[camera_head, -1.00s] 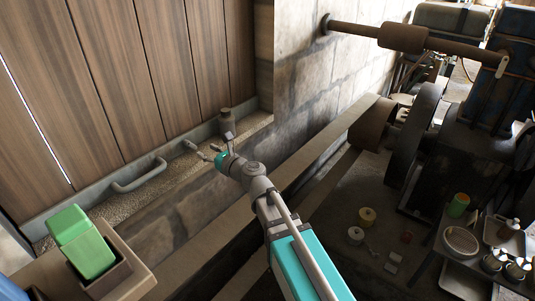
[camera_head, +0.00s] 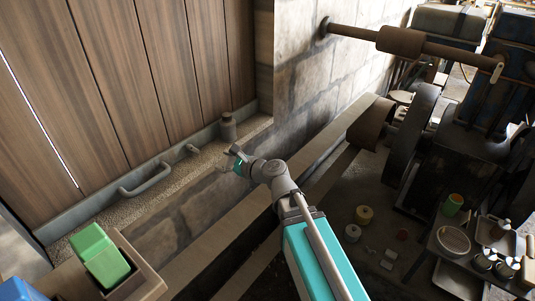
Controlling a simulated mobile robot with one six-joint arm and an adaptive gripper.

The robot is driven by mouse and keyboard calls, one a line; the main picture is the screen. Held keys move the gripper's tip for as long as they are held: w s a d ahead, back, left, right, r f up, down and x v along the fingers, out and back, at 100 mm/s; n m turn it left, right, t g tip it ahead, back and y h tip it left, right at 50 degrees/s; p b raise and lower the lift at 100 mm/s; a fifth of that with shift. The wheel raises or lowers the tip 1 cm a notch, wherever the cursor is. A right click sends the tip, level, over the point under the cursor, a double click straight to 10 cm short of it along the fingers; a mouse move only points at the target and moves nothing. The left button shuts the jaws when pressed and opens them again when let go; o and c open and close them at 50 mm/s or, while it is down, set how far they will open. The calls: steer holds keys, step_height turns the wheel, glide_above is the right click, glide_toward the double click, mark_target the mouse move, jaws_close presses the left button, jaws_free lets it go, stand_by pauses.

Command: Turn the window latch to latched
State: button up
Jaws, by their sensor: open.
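A grey curved handle (camera_head: 146,180) is fixed to the grey bottom rail of the wooden shutter. To its right on the same rail sits a small grey fitting (camera_head: 191,150), which looks like the window latch; its exact position is too small to tell. My gripper (camera_head: 233,160) is to the right of this fitting, over the edge of the stone sill, open and empty. A gap shows between the gripper and the fitting.
A dark grey cylinder (camera_head: 228,127) stands on the sill (camera_head: 160,190) behind my gripper. A green block (camera_head: 100,255) sits in a brown box at the lower left. Engine machinery with a large wheel (camera_head: 411,135) fills the right. A shaft (camera_head: 350,31) runs from the wall.

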steer(key=s+d+r+n+g+h+p, duration=0.2)
steer(key=d+n+g+h+p, duration=0.1)
steer(key=d+n+p, duration=0.3)
steer(key=s+d+r+n+g+h+p, duration=0.2)
steer(key=d+n+p, duration=0.4)
steer(key=p, duration=0.3)
steer(key=shift+s+d+r+n+g+h+p, duration=0.2)
steer(key=shift+s+d+n+g+h+p, duration=0.2)
steer(key=shift+s+n+h, duration=0.5)
steer(key=s+d+f+n+g+h, duration=0.1)
steer(key=s+d+n+h, duration=0.2)
steer(key=d, duration=0.4)
steer(key=s+d+f+n+g+h, duration=0.2)
steer(key=s+d+n+h, duration=0.1)
steer(key=d, duration=0.4)
steer(key=shift+d+f, duration=0.15)
steer(key=shift+f, duration=0.1)
